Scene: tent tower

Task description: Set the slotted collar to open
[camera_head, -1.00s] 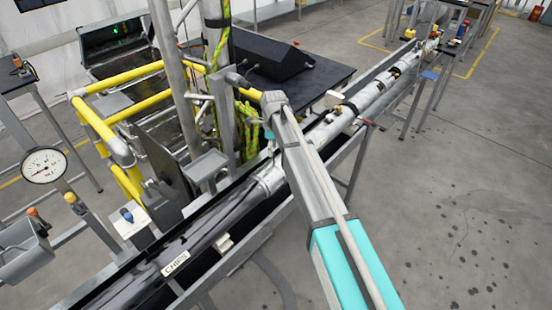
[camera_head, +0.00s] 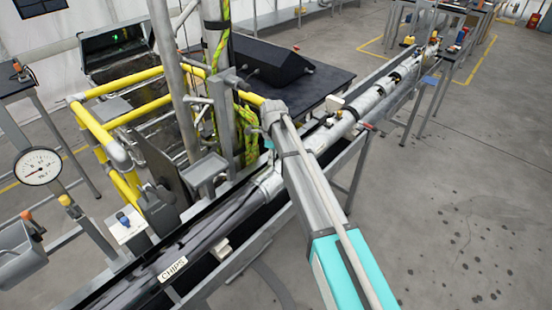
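A pale sleeve (camera_head: 372,101) lies along the long sloping trough, right of my arm. It has dark openings with lighter bits inside them. It may be the slotted collar, but I cannot make out a mark or setting on it. My arm (camera_head: 310,197) reaches up from the lower right and crosses over the trough. Its far end is beside the upright posts. My gripper and its fingertips do not show; the arm link hides what lies behind it, including part of the pipe.
A dark pipe labelled CHIPS (camera_head: 172,269) runs along the lower trough. Yellow rails (camera_head: 95,131), a grey post (camera_head: 174,85) and a round gauge (camera_head: 38,166) stand at the left. A black box (camera_head: 278,66) sits on a dark table behind. The floor at right is clear.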

